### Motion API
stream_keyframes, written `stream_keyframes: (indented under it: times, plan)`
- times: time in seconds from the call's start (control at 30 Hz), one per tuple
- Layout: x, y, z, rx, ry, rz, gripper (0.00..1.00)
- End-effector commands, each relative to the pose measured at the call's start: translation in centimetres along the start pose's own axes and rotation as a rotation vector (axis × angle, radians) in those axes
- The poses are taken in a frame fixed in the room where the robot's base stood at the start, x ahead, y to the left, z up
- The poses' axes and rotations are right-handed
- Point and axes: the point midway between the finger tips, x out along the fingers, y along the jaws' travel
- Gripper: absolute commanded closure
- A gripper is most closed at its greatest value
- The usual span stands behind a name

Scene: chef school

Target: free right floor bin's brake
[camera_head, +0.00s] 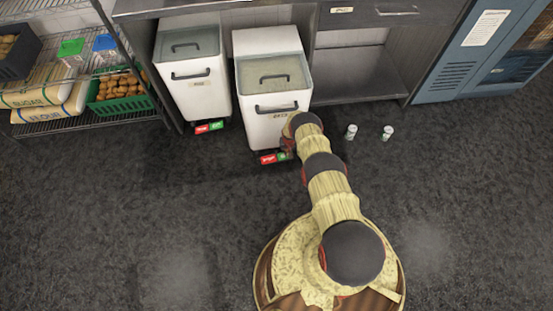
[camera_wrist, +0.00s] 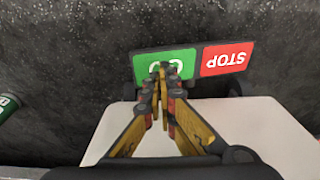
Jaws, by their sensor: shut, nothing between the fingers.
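The right floor bin (camera_head: 272,122) is white with a clear lid and dark handles. It stands partly out from under the counter. Its brake pedal (camera_head: 268,159) at the front base has a red part and a green part. In the wrist view the text is upside down: the red STOP pad (camera_wrist: 226,58) is on the right and the green pad (camera_wrist: 181,66) on the left. My gripper (camera_wrist: 163,72) is shut and empty, its tips over the green pad and covering part of its lettering. I cannot tell whether they touch it. In the head view my arm hides the fingers.
The left floor bin (camera_head: 197,92) stands beside it with its own red and green pedal (camera_head: 209,127). Two small cans (camera_head: 351,131) (camera_head: 387,133) stand on the floor to the right. A wire rack (camera_head: 95,122) is at left, a blue cabinet (camera_head: 470,70) at right. The front floor is open.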

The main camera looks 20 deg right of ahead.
Motion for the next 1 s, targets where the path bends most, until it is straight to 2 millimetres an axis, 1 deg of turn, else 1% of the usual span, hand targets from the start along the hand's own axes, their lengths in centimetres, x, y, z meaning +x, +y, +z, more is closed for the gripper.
stream_keyframes:
  times: [1.0]
  plan:
    - [1.4,0.0,0.2,0.0,-0.001,0.0,1.0]
